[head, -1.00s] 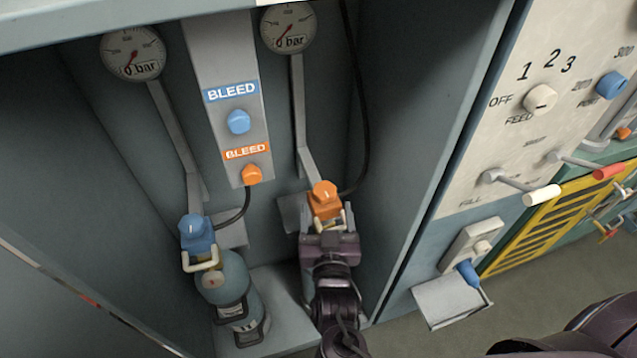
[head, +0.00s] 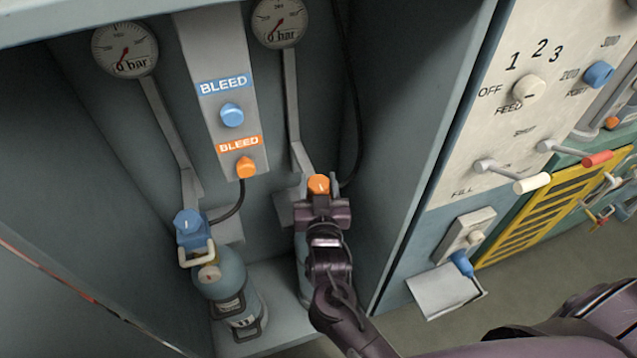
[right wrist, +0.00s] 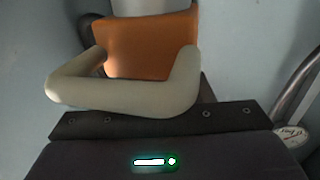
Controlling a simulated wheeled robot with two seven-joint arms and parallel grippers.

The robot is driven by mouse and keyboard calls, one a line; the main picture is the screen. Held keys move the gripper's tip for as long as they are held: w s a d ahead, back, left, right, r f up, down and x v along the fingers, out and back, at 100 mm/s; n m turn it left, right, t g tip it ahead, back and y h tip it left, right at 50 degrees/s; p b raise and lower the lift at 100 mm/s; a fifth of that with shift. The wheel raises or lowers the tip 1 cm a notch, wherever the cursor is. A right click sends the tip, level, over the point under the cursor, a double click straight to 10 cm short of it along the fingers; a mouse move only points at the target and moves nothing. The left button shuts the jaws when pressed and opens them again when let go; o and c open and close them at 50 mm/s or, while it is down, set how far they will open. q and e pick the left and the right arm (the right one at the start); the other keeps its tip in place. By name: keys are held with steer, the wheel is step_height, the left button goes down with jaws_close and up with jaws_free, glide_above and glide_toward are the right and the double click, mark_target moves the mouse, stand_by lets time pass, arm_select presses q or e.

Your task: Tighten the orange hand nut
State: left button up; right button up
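The orange hand nut (head: 318,184) sits on top of the right-hand cylinder, inside the cabinet. Only its top shows in the head view, above my right gripper (head: 320,196). The gripper is right at the nut, its dark body covering the nut's front. The right wrist view shows an orange block (right wrist: 150,48) with a cream yoke handle (right wrist: 125,92) close in front of the gripper's dark body. The fingertips are hidden, so I cannot tell whether they are open, or touch the nut. My left gripper is not in view.
A blue nut (head: 188,225) tops the left cylinder (head: 225,285). Two gauges read 0 bar. Blue (head: 232,115) and orange (head: 246,167) bleed knobs sit on the grey column. The cabinet's right wall (head: 415,130) stands close to my right arm. A panel with levers is further right.

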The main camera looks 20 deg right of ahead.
steer(key=shift+c, duration=1.4)
arm_select(q)
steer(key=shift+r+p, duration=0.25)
steer(key=shift+p, duration=0.05)
arm_select(e)
steer(key=shift+r+n+y, duration=0.1)
steer(key=shift+n+y, duration=0.2)
steer(key=n+y+p, duration=0.2)
steer(key=n+y, duration=0.1)
steer(key=y, duration=0.2)
steer(key=shift+y+p, duration=0.3)
steer(key=shift+d+n+y, duration=0.1)
steer(key=shift+n+y, duration=0.5)
steer(key=n+g+y, duration=0.1)
steer(key=n+y, duration=0.1)
steer(key=y, duration=0.1)
steer(key=shift+p, duration=0.4)
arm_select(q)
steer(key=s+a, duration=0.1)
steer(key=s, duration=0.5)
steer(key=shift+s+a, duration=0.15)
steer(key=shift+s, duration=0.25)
arm_select(e)
steer(key=shift+n+g+y, duration=0.8)
steer(key=shift+n+y, duration=0.5)
steer(key=shift+y, duration=0.4)
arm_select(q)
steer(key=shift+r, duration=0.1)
arm_select(e)
steer(key=shift+y, duration=0.3)
